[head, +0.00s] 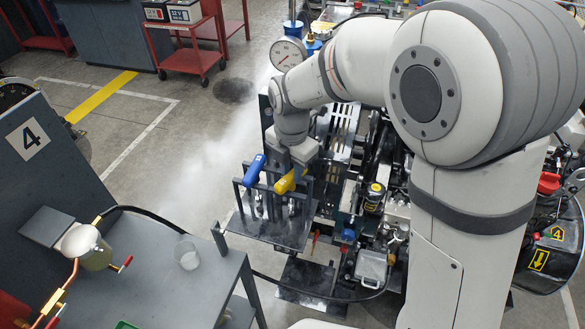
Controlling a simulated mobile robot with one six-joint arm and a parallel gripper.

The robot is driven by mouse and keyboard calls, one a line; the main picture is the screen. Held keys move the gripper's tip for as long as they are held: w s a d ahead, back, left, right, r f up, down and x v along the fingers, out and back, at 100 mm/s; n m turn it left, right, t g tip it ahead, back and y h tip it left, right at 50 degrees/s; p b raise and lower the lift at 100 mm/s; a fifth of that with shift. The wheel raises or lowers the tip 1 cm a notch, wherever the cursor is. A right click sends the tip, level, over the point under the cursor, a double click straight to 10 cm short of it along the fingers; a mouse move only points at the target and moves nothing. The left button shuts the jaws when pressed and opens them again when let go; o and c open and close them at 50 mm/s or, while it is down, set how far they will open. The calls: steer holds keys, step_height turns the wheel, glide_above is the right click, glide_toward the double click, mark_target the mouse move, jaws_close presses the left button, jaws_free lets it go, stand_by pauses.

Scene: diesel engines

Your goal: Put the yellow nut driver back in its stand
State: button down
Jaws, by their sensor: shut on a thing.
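The yellow nut driver (289,181) is in the head view, left of centre, tilted with its upper end toward the right. My gripper (301,172) is shut on its yellow handle from above. The dark stand (268,227) is a plate with upright posts, directly below and around the driver. A blue-handled driver (254,170) leans in the stand just to the left. The yellow driver's lower end is among the posts, and I cannot tell whether it sits in a slot.
A grey bench (185,275) with a clear cup (187,254) and a copper-piped vessel (86,246) is at lower left. Engine parts crowd the right of the stand, including a yellow-topped canister (375,196). A pressure gauge (288,54) stands behind. Open floor lies to the left.

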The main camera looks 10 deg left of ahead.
steer(key=shift+f, duration=0.25)
steer(key=c, duration=1.2)
jaws_free()
